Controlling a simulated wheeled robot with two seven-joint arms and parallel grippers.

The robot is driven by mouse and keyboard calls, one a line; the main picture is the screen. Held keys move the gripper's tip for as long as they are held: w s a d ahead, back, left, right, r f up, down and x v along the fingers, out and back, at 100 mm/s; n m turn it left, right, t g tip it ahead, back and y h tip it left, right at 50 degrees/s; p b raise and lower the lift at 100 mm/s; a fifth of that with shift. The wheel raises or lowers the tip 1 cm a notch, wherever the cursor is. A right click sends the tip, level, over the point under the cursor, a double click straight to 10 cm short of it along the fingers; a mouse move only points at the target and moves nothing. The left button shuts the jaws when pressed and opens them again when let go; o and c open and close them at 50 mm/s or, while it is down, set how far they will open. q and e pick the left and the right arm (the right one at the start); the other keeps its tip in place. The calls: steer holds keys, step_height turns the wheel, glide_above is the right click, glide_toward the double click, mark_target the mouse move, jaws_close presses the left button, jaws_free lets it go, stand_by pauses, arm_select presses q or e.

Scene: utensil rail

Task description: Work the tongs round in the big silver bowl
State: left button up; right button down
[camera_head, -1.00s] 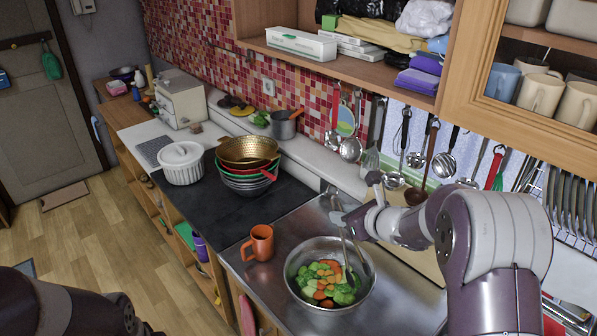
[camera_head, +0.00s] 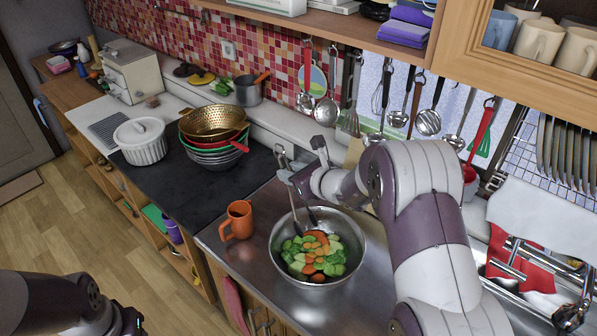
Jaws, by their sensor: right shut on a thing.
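The big silver bowl (camera_head: 357,262) stands on the steel counter and holds cut vegetables (camera_head: 316,256), green, orange and pale. My right gripper (camera_head: 287,174) is above the bowl's back-left rim, shut on the upper part of the metal tongs (camera_head: 294,208). The tongs slant down into the bowl, with their lower ends at the back left of the vegetables. Whether the tips touch the food I cannot tell. My left arm is at the lower left, away from the bowl, and its fingers cannot be made out.
An orange mug (camera_head: 239,219) stands just left of the bowl. Stacked bowls with a gold colander (camera_head: 213,121) and a white lidded pot (camera_head: 141,143) stand further left. Utensils hang from the rail behind, including a ladle (camera_head: 326,108). Steel counter is bare right of the bowl.

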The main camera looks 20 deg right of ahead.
steer(key=s+d+f+b, duration=0.2)
steer(key=s+f+b, duration=0.1)
steer(key=f+b, duration=0.6)
steer(key=shift+s+b, duration=0.3)
steer(key=shift+s+d, duration=0.1)
steer(key=shift+s, duration=0.05)
